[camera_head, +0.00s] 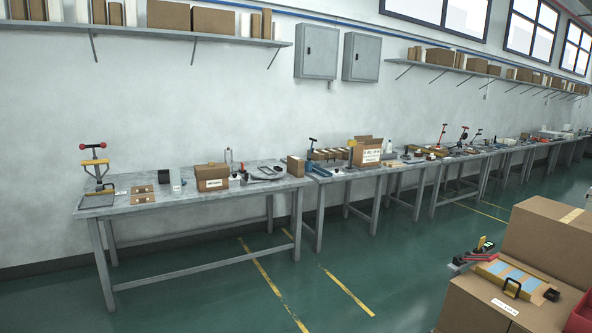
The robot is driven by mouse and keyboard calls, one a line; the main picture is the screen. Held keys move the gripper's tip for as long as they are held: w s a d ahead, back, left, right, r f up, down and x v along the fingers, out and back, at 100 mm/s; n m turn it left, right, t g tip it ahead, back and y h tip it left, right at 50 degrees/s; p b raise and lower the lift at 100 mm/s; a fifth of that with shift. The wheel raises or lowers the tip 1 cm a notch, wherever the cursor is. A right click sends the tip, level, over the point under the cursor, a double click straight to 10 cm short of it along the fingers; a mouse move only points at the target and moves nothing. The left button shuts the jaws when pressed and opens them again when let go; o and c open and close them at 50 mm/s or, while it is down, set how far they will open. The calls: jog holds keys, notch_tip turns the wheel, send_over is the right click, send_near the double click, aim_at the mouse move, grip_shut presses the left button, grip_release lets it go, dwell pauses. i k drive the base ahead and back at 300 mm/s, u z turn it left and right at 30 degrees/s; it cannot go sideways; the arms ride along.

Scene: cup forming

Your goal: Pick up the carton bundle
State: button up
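No single thing is plainly marked as the carton bundle, and I cannot tell which one it is. Flat brown cardboard pieces (142,194) lie near the left end of the nearest workbench (190,206). A brown open-topped carton (212,178) with a white label stands on the same bench. A larger open carton (367,152) with a white label stands on the bench farther along. A flat yellow and light-blue item (510,277) lies on a cardboard box (485,308) at the lower right. My gripper is not in view.
A press with a red handle (94,172) stands at the bench's left end. Big cardboard boxes (550,238) and a red bin (580,315) occupy the lower right. The green floor (210,292) is clear in front. Wall shelves (150,32) hang above.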

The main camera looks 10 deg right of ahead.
aim_at(295, 165)
jog(key=z, duration=0.8)
jog(key=i, duration=7.65)
jog(key=u, duration=1.2)
